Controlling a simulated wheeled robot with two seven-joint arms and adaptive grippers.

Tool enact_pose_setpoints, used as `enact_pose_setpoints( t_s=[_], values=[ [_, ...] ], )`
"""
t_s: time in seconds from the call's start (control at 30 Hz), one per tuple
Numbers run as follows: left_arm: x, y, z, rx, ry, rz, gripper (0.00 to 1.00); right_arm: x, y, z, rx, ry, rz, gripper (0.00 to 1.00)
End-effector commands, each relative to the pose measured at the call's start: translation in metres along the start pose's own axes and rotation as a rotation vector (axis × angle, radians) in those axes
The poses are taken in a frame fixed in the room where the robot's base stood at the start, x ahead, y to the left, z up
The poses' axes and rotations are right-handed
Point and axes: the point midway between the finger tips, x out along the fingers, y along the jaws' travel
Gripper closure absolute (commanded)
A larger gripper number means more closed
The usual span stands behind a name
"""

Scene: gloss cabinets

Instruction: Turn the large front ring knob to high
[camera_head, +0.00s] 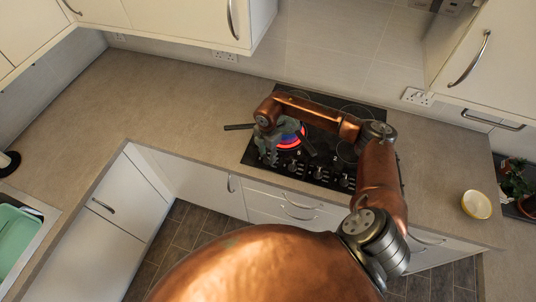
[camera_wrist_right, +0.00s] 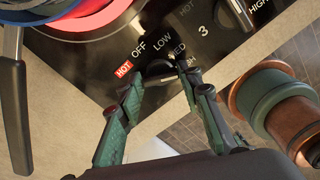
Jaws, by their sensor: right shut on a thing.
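The black hob (camera_head: 252,150) is set in the worktop, with a ring glowing red (camera_head: 299,139) near its left side. My right gripper (camera_head: 270,158) reaches down over the hob's front left edge. In the wrist view, my right gripper (camera_wrist_right: 163,78) is shut on a black knob (camera_wrist_right: 160,67), its two green fingers on either side. The labels OFF, LOW, MED and a partly covered HIGH run around the knob. The knob's pointer cannot be made out. My left gripper is not in view.
More knobs (camera_head: 318,174) line the hob's front. A dark handle (camera_wrist_right: 14,115) runs close to the left of the fingers, and a similar one (camera_head: 239,127) shows left of the hob. A yellow bowl (camera_head: 476,205) stands at right.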

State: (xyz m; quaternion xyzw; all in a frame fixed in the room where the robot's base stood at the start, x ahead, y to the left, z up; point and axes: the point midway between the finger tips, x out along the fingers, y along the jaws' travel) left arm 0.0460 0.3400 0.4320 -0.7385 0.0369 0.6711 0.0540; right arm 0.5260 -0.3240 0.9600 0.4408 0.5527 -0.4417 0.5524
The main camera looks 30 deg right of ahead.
Motion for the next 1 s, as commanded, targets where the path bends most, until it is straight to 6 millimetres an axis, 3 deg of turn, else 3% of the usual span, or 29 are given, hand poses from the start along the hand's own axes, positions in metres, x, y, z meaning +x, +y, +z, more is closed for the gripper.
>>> enact_pose_setpoints(
  t_s=[0.67,0.7,0.9,1.0],
  values=[
    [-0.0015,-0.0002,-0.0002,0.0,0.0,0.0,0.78,0.0001,0.001,-0.0017,0.056,0.003,0.003,0.91],
    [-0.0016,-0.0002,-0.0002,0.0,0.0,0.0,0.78,0.0001,0.001,-0.0017,0.056,0.003,0.003,0.64],
    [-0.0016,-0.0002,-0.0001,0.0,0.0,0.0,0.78,0.0,0.0005,-0.0008,0.056,0.002,0.002,0.51],
    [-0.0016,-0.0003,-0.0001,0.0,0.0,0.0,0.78,-0.0001,0.0003,-0.0005,0.056,0.002,0.002,0.49]
  ],
)
